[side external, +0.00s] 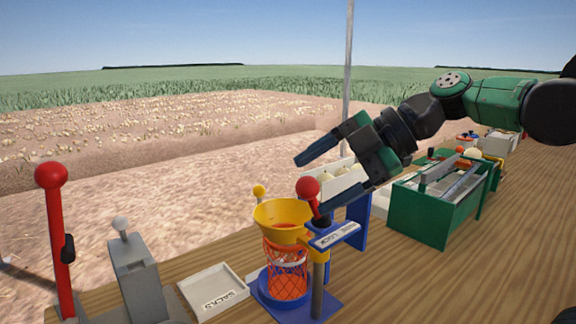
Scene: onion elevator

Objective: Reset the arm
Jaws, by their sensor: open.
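My gripper (318,176) is open, its two dark fingers spread apart and pointing left and down. It hangs above the table near the red-knobbed lever (308,188) on the blue stand. The lower finger passes close to the red knob; I cannot tell whether they touch. My arm reaches in from the right, over the green machine.
A yellow funnel (283,212) with an orange net (287,270) stands at the front middle. A white tray marked SACKS (214,290) lies beside it. A tall red lever (56,240) and a grey lever box (137,275) stand left. A green machine (424,212) and pole (348,80) stand behind.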

